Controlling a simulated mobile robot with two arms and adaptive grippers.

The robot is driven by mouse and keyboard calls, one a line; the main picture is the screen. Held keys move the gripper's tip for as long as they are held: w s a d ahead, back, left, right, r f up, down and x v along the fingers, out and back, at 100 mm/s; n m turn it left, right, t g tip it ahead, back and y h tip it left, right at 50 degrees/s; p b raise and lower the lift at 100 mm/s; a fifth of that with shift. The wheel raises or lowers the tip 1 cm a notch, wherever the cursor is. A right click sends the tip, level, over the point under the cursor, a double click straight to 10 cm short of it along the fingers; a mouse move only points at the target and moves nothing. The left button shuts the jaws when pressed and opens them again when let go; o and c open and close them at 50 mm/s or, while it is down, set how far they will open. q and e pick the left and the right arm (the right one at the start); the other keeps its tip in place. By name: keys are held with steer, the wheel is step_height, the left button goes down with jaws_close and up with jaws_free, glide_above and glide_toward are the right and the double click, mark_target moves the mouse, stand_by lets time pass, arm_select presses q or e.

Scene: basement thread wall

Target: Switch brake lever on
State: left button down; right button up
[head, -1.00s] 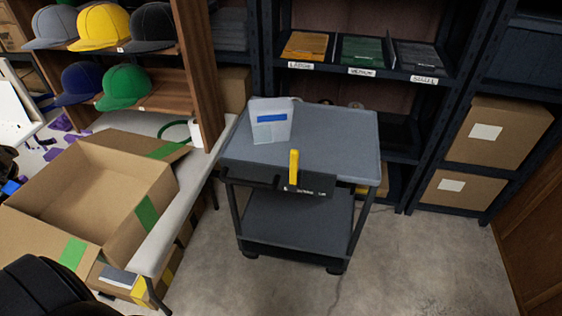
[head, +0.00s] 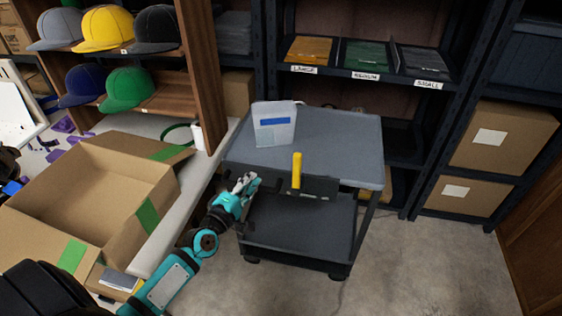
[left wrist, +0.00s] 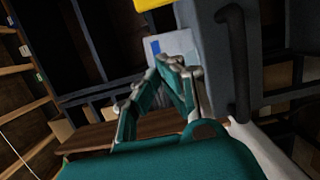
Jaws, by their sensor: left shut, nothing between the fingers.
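The brake lever (head: 297,170) is a yellow upright handle on the dark front panel of a grey cart (head: 340,140). It also shows as a yellow piece at the top edge of the left wrist view (left wrist: 150,4). My left gripper (head: 249,180) is shut and empty. It is in front of the cart's panel, to the left of the lever and a little lower, apart from it. In the left wrist view the gripper fingers (left wrist: 170,65) come together below the yellow piece. My right gripper is not in view.
A white box with a blue label (head: 273,125) stands on the cart top. A dark push handle (left wrist: 236,60) is right of the fingers in the left wrist view. An open cardboard box (head: 100,190) sits on the table at left. Shelves stand behind; the floor at right is clear.

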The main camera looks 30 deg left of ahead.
arm_select(q)
steer(key=p, duration=0.2)
glide_above(297, 175)
steer(key=s+a, duration=0.2)
steer(key=a, duration=0.2)
steer(key=shift+w+a+b, duration=0.1)
steer(key=shift+a+b, duration=0.1)
steer(key=shift+b, duration=0.1)
steer(key=w+d+m+g+p, duration=0.2)
steer(key=d+m+p, duration=0.5)
steer(key=d+p, duration=0.3)
steer(key=shift+w+f+m+y, duration=0.15)
steer(key=shift+f+m+y, duration=0.15)
steer(key=shift+m+y, duration=0.1)
stand_by(0.5)
